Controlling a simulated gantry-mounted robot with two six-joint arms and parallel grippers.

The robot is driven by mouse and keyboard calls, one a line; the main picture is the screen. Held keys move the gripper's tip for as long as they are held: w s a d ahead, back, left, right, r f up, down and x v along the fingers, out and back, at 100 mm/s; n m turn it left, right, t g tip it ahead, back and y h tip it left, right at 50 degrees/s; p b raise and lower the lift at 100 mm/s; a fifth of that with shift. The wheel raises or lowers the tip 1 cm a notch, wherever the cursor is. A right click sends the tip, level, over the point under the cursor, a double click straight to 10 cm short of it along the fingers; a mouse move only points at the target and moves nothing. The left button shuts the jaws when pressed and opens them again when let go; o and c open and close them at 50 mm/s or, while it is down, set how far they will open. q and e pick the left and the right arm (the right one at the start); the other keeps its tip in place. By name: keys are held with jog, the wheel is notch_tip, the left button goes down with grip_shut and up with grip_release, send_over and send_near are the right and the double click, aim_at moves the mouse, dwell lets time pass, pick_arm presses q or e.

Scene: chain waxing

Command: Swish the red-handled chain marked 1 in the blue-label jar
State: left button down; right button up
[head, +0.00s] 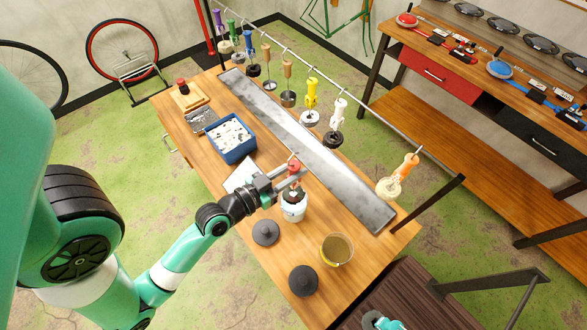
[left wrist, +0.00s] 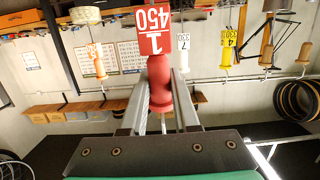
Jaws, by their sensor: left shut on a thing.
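My left gripper (head: 291,171) is shut on the red handle (head: 294,165) above the white jar (head: 293,209). The left wrist view shows the red handle (left wrist: 160,84) upright between the two fingers, with a red tag (left wrist: 152,32) reading 1 and 450. The jar is open, and its label colour is hard to make out. A dark mass (head: 292,194) shows at its mouth below the handle; I cannot tell how deep the chain sits.
An open jar of brownish liquid (head: 337,249) and two dark lids (head: 265,232) (head: 303,281) stand near the white jar. A blue bin (head: 231,139) sits behind on the bench.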

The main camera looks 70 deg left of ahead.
aim_at(294, 192)
pick_arm(q)
jog(key=shift+f+b, duration=6.15)
jog(key=shift+f, duration=0.3)
notch_tip(294, 192, up, 4)
jog(key=p, duration=0.3)
jog(key=shift+p, duration=0.4)
jog(key=shift+f+b, duration=2.25)
jog(key=shift+b, duration=0.05)
notch_tip(294, 192, up, 15)
jog(key=p, duration=1.4)
jog(key=shift+r, duration=0.2)
jog(key=shift+f, duration=0.1)
